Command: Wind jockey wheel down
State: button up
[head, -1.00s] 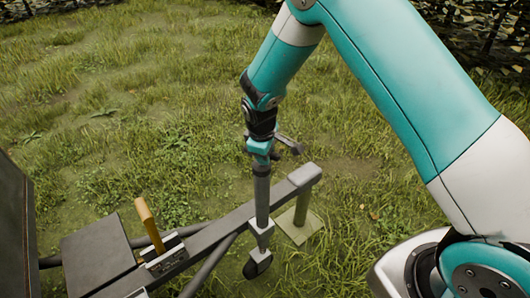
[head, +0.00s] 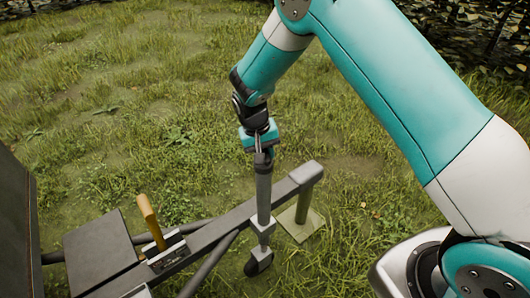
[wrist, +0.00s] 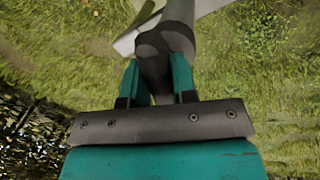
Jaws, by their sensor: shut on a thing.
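The jockey wheel's grey upright tube (head: 264,192) stands beside the trailer drawbar (head: 240,215). Its small dark wheel (head: 259,262) shows at the foot of the tube, below the drawbar; whether it touches the ground is hard to tell. My gripper (head: 261,150) is at the top of the tube, pointing down. In the wrist view my gripper (wrist: 157,88) has its teal fingers shut on a dark rounded part, the winding handle (wrist: 158,62). The grey tube and a pale bar show beyond it. The fingers hide part of the handle.
A yellow-handled lever (head: 150,220) stands on the drawbar to the left. The drawbar's front end rests by an olive post on a square foot (head: 300,223). A dark box (head: 98,255) is at lower left. Open grass lies behind.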

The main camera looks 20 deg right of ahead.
jog(key=m, duration=0.4)
jog(key=m+g, duration=0.1)
jog(key=m, duration=0.1)
jog(key=shift+w+a+b, duration=0.15)
jog(key=shift+a+b, duration=0.15)
jog(key=m, duration=0.2)
jog(key=m+y, duration=0.1)
jog(key=m, duration=0.4)
jog(key=shift+w+a+g, duration=0.2)
jog(key=shift+w+g, duration=0.05)
jog(key=shift+g, duration=0.15)
jog(key=shift+y, duration=0.3)
jog(key=o, duration=0.9)
jog(key=shift+r, duration=0.1)
jog(key=w+r, duration=0.1)
jog(key=r, duration=0.4)
jog(key=w+r, duration=0.1)
jog(key=r, duration=0.5)
jog(key=w+a+r+b, duration=0.1)
jog(key=r, duration=0.5)
jog(key=shift+w, duration=0.1)
jog(key=shift+r, duration=0.1)
